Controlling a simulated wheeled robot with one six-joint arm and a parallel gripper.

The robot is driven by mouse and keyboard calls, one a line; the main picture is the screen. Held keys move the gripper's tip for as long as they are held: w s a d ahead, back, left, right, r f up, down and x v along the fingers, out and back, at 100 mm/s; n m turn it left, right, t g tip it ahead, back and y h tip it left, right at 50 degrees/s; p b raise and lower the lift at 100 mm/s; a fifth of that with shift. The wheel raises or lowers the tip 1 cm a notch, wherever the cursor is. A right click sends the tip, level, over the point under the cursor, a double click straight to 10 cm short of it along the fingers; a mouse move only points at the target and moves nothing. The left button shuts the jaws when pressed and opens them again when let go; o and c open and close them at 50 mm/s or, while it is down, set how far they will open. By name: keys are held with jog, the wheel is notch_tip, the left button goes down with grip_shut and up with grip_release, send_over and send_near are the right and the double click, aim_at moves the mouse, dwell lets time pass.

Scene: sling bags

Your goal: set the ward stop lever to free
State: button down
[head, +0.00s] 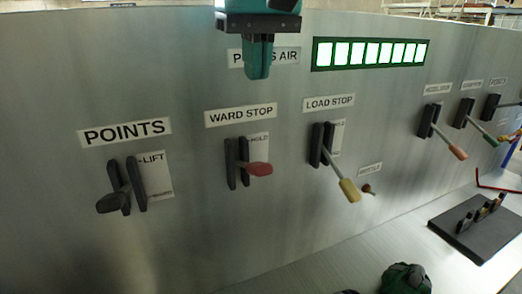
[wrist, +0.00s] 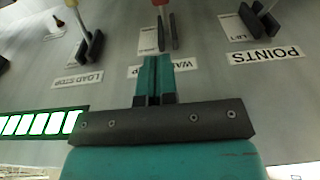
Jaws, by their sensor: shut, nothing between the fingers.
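The ward stop lever has a red knob (head: 257,169) that sticks out to the right from a dark two-plate housing (head: 237,163). A plate beside it reads HOLD at its top; its lower part is covered by the knob. In the wrist view, which is upside down, the knob (wrist: 160,3) is at the top edge, beyond my fingertips. My teal gripper (head: 258,76) is shut and empty, above the WARD STOP label (head: 241,115), apart from the lever. In the wrist view my gripper (wrist: 154,60) points towards the housing and partly covers that label.
The points lever (head: 112,203), with a dark knob, is left; the load stop lever (head: 349,190), with a yellow knob, is right. More levers stand farther right. A lit green-framed display (head: 371,54) is right of my gripper. A dark block (head: 455,238) lies on the ledge.

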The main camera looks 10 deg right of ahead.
jog(key=b, duration=0.6)
send_over(259, 162)
notch_tip(259, 162, down, 10)
jog(key=shift+w+r, duration=0.15)
jog(key=shift+s+f, duration=0.25)
jog(key=shift+s, duration=0.05)
jog(key=shift+s+f, duration=0.2)
jog(key=shift+f, duration=0.4)
